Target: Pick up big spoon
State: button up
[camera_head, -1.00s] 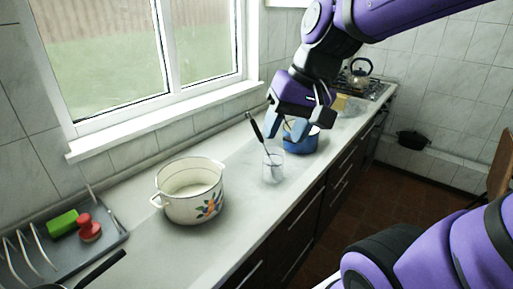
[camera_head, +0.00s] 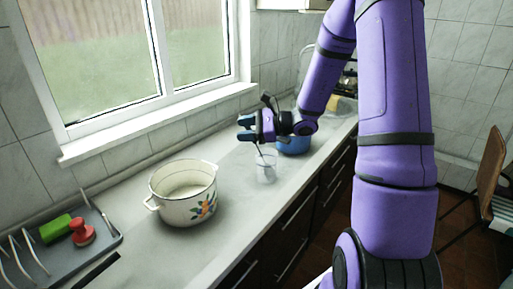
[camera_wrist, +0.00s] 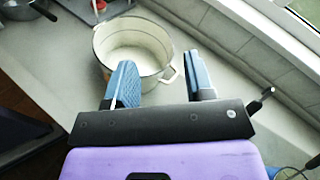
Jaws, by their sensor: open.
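A long utensil with a black handle (camera_head: 267,101), seemingly the big spoon, leans in a clear glass (camera_head: 266,170) on the counter. Its handle top shows above my gripper and its lower part runs into the glass. The middle is hidden by the gripper, and the spoon's head is hard to make out. My gripper (camera_head: 243,128) is open above the glass, with its fingers pointing left. In the wrist view the open fingers (camera_wrist: 158,67) have nothing between them. A dark rod, likely the handle (camera_wrist: 261,101), shows beside the gripper's right side there.
A white enamel pot (camera_head: 184,207) with a flower print stands left of the glass. A blue pot (camera_head: 293,146) is behind the glass to the right. A grey dish rack (camera_head: 100,243) with a green sponge (camera_head: 55,229) is at the left. The window sill (camera_head: 160,122) borders the counter.

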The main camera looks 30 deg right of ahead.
jog(key=w+d+f+m+t+h, duration=0.4)
jog(key=d+f+m+t+h, duration=0.3)
jog(key=d+f+m, duration=0.65)
jog(key=shift+n, duration=0.85)
jog(key=shift+d+r+x, duration=0.15)
jog(key=shift+r+x, duration=0.15)
jog(key=shift+x, duration=1.45)
jog(key=shift+d+r+x, duration=0.2)
jog(key=shift+r+x, duration=0.1)
jog(key=shift+x, duration=1.45)
jog(key=shift+d+r+x, duration=0.15)
jog(key=shift+r+x, duration=0.15)
jog(key=shift+x, duration=1.45)
jog(key=shift+w, duration=0.2)
grip_shut()
